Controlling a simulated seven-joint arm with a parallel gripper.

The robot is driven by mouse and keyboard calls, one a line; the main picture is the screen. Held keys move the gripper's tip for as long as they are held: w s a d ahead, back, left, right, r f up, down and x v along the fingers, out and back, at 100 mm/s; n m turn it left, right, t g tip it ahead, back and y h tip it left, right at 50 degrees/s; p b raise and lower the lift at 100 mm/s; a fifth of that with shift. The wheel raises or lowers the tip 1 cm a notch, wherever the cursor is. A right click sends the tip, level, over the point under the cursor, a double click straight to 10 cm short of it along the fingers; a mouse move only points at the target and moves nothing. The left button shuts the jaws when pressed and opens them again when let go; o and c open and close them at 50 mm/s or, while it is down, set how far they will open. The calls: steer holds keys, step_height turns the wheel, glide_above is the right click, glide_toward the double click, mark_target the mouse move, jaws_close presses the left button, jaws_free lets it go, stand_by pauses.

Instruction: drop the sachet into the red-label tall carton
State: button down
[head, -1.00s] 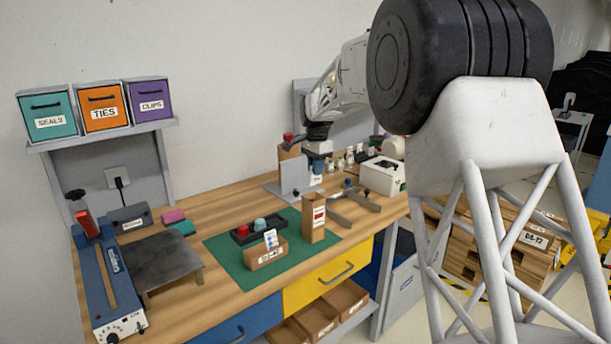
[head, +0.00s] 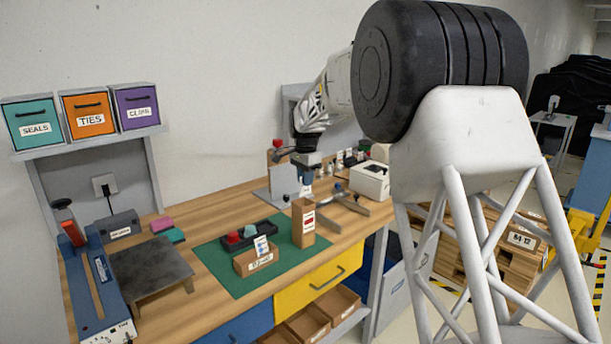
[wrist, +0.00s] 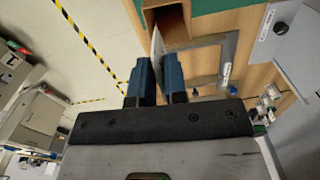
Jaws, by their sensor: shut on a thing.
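The red-label tall carton (head: 298,230) stands upright at the right of the green mat (head: 217,258); its open top faces up. In the wrist view its mouth (wrist: 176,18) is just beyond my fingertips. My gripper (head: 306,186) is behind and above the carton in the head view. In the wrist view its blue fingers (wrist: 157,72) are shut on a thin pale sachet (wrist: 157,42), seen nearly edge-on. The sachet's far end lies by the carton's left edge in that view; I cannot tell whether it is over the mouth. The sachet is not clear in the head view.
A low carton (head: 243,266) holding sachets and a black tray (head: 236,245) with red and teal items stand left of the tall carton. A grey angled frame (head: 352,206) lies to its right. A grey upright plate (head: 283,182) stands behind.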

mark_target(305, 195)
steer(key=shift+f, duration=2.8)
steer(key=c, duration=1.1)
jaws_free()
steer(key=shift+r, duration=0.1)
steer(key=shift+r, duration=3.8)
steer(key=shift+s+d, duration=0.1)
